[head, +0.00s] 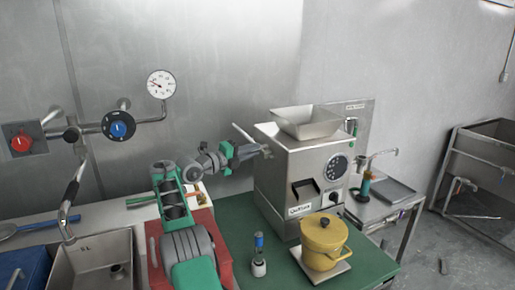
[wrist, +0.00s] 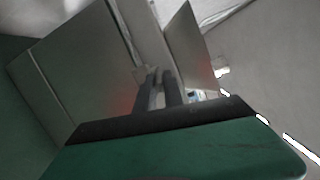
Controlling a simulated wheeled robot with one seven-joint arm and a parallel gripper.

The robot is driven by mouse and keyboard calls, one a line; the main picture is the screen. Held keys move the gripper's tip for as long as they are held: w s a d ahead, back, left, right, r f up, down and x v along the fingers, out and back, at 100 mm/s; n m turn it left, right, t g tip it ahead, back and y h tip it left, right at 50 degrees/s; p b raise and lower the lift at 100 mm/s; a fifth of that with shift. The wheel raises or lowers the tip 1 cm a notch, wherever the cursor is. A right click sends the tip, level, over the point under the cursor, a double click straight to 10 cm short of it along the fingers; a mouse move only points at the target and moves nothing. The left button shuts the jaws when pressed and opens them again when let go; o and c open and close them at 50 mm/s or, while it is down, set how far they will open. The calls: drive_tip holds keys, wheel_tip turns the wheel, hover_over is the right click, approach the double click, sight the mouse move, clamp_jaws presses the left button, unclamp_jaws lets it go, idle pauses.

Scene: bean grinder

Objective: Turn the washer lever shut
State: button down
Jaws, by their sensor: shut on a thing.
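A slim pale grey lever (head: 242,132) slants up at the left side of the steel grinder (head: 285,185). My gripper (head: 265,151) is at the grinder's upper left side, by the lever's lower end. In the wrist view, my gripper's two dark fingers (wrist: 160,88) are close together, with a narrow pale part between them. The gripper is shut on this part, which looks like the lever. The fingers and the dark and green gripper body hide much of it, so its exact angle cannot be told.
The grinder has a hopper (head: 306,121) on top. A yellow pot (head: 325,243) stands in front of it, and a small blue-topped item (head: 259,257) stands on the green table (head: 232,212). A sink (head: 95,268), wall knobs and a gauge (head: 161,84) are at left.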

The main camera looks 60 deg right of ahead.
drive_tip(key=shift+w+r, duration=0.1)
drive_tip(key=c, duration=1.5)
unclamp_jaws()
drive_tip(key=shift+d, duration=0.1)
drive_tip(key=shift+o, duration=0.2)
